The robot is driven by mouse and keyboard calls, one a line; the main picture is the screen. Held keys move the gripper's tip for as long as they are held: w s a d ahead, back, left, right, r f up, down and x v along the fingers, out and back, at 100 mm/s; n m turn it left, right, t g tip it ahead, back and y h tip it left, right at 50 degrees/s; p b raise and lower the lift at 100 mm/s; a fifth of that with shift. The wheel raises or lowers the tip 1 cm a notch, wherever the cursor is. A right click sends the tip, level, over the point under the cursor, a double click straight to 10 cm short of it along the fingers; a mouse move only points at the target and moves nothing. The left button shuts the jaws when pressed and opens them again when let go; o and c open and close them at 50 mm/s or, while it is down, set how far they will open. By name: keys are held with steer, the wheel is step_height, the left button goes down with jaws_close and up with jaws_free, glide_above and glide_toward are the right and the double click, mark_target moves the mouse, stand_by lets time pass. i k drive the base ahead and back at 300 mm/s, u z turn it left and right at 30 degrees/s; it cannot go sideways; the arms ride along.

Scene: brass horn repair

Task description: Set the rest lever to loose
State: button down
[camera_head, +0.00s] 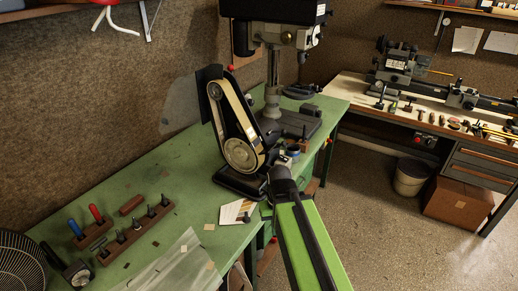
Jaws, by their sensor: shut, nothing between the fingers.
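A belt grinder (238,125) with a tan belt on its wheels stands on the green bench. A small red knob (230,68) shows at its top. I cannot tell whether this belongs to the rest lever; no lever on the grinder's rest can be clearly made out. My green arm reaches up from the bottom, and its dark end with my gripper (279,173) is just right of the grinder's lower wheel. The gripper is shut and empty. Its fingertips are small and dark, and I cannot tell whether they touch anything. The area behind it is partly hidden.
A drill press (272,100) stands behind the grinder. A wooden tool block (135,234), screwdrivers and a fan (22,268) are at the left. A lathe bench (355,92) is at the right. The floor (375,225) between is mostly clear.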

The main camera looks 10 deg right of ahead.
mark_target(284, 131)
steer(key=z, duration=0.1)
steer(key=k, duration=0.4)
steer(key=u, duration=0.25)
steer(key=i, duration=0.8)
steer(key=u, duration=0.95)
steer(key=k, duration=1.1)
steer(key=z, duration=0.9)
steer(key=i, duration=0.95)
steer(key=z, duration=0.1)
